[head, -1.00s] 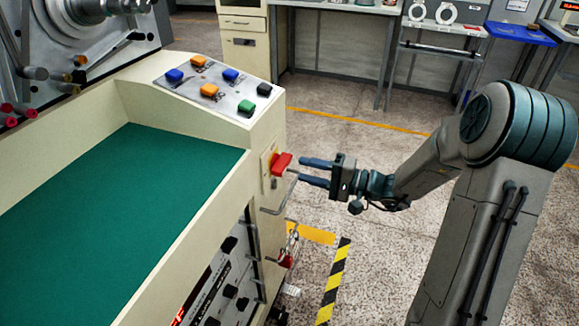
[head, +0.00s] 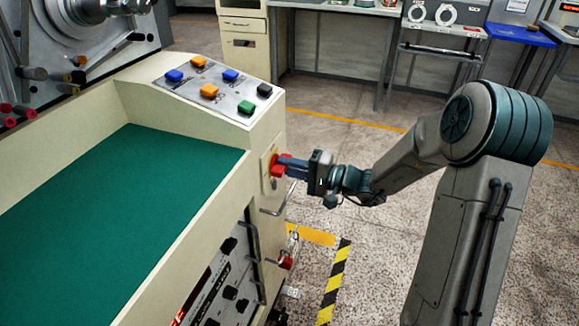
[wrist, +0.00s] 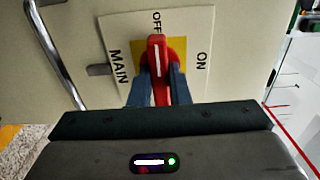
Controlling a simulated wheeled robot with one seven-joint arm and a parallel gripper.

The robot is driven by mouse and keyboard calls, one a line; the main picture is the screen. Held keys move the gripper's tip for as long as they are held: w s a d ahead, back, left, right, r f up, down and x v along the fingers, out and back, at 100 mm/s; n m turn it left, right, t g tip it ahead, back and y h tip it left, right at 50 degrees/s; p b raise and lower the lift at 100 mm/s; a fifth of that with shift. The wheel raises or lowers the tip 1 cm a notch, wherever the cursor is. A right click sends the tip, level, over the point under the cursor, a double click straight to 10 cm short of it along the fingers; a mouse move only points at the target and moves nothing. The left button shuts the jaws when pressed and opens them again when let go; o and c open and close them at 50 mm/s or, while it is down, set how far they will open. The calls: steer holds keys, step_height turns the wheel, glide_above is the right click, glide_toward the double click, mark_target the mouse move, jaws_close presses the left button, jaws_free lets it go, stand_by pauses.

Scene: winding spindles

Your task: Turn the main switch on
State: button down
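The main switch (wrist: 157,60) is a red handle with a white line on a yellow plate. In the wrist view its white line points at OFF, with MAIN to the left and ON to the right. In the head view the red switch (head: 275,166) is on the machine's side panel. My gripper (head: 283,166) is at the switch. In the wrist view the two fingers of my gripper (wrist: 158,82) stand on either side of the red handle, close to its sides. I cannot tell whether they press on it.
The cream machine (head: 190,225) has a green bed and a sloped panel of coloured buttons (head: 209,90) above the switch. Metal handles (head: 273,211) stick out below the switch.

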steer(key=shift+m, duration=0.3)
steer(key=m+p, duration=0.2)
steer(key=m, duration=0.2)
steer(key=shift+r+p, duration=0.15)
steer(key=shift+p, duration=0.25)
steer(key=m+p, duration=0.3)
steer(key=m, duration=0.1)
steer(key=shift+m, duration=0.4)
steer(key=m+p, duration=0.4)
steer(key=shift+m, duration=0.3)
steer(key=shift+m+p, duration=1.6)
steer(key=shift+m, duration=0.3)
steer(key=shift+f, duration=0.25)
steer(key=c, duration=1.4)
jaws_free()
steer(key=shift+o, duration=0.2)
